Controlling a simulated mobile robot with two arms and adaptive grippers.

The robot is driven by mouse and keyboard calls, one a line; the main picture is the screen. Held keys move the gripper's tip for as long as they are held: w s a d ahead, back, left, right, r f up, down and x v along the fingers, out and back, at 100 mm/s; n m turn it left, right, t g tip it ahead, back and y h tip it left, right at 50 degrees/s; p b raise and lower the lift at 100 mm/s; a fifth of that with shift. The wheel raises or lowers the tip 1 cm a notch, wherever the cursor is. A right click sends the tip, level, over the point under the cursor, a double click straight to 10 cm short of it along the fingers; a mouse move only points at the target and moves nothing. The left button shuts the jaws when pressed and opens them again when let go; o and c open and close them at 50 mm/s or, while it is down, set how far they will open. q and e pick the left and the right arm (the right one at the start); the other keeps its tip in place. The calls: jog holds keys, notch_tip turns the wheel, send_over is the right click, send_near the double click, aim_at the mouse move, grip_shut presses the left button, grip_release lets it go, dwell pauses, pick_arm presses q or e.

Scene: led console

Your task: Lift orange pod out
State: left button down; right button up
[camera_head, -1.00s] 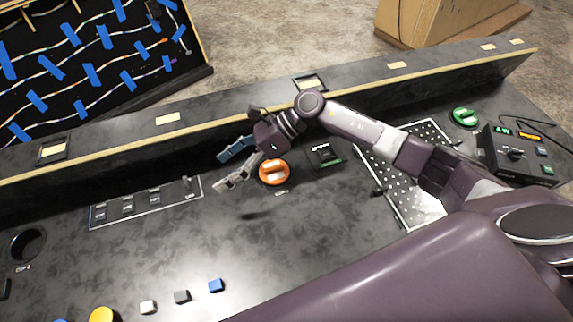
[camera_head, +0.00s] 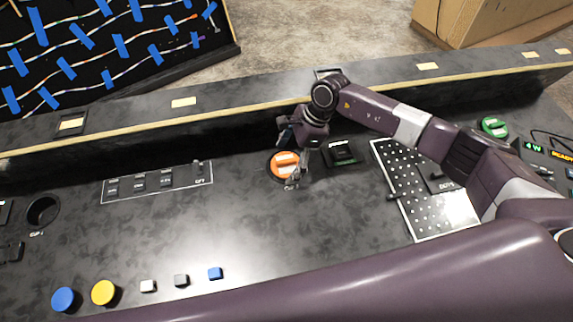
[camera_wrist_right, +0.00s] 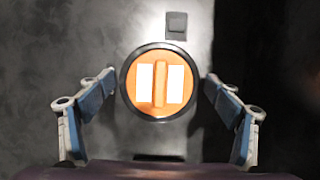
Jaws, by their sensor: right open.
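The orange pod (camera_head: 283,165) is a round disc with a raised grip bar and two pale patches, sitting in a dark ring on the console. It also shows in the right wrist view (camera_wrist_right: 145,104), centred between the fingers. My right gripper (camera_head: 293,160) is over the pod's right side in the head view, fingers pointing down. In the right wrist view my right gripper (camera_wrist_right: 160,105) is open, one finger on each side of the pod and apart from it. My left gripper does not show.
A black square module (camera_head: 341,153) stands just right of the pod. A perforated panel (camera_head: 425,205) and a green round pod (camera_head: 494,127) lie farther right. A switch strip (camera_head: 157,181) and an empty round hole (camera_head: 43,210) are left. A raised ledge (camera_head: 230,107) runs behind.

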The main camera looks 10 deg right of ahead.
aim_at(286, 160)
jog(key=shift+f, duration=0.25)
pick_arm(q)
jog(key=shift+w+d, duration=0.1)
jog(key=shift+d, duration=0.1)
pick_arm(e)
jog(key=c, duration=1.3)
jog(key=shift+r, duration=0.15)
